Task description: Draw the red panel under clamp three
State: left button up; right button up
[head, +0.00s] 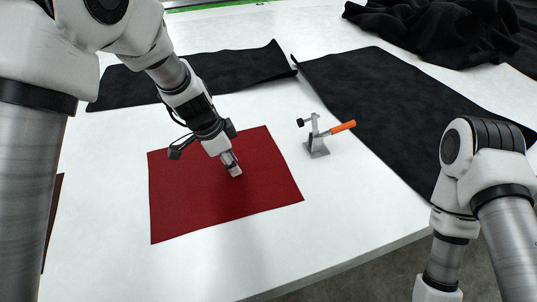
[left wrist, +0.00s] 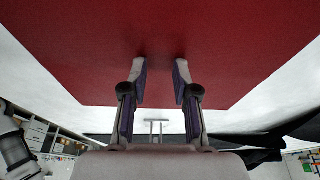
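The red panel (head: 225,185) lies flat on the white table and fills much of the left wrist view (left wrist: 215,50). A toggle clamp (head: 318,142) with an orange handle stands just right of the panel, apart from it. I see no number on it. My left gripper (head: 236,171) points down at the middle of the panel, with its tips at or just above the cloth; contact is unclear. In the left wrist view its two fingers (left wrist: 161,72) are apart with nothing between them. My right arm is at the right, but its gripper is out of view.
A black cloth sheet (head: 400,110) lies right of and behind the clamp. Another black sheet (head: 235,68) lies behind the panel. A crumpled black cloth (head: 440,28) is at the back right. The white table (head: 235,265) is bare in front of the panel.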

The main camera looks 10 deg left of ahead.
aim_at(251, 166)
pick_arm(q)
jog(key=shift+w+d, duration=0.3)
jog(key=shift+d, duration=0.3)
jog(key=shift+w+d, duration=0.25)
jog(key=shift+d, duration=0.35)
jog(key=shift+w+d, duration=0.3)
jog(key=shift+d, duration=0.3)
notch_tip(251, 166, up, 7)
jog(key=p, duration=0.3)
jog(key=shift+p, duration=0.35)
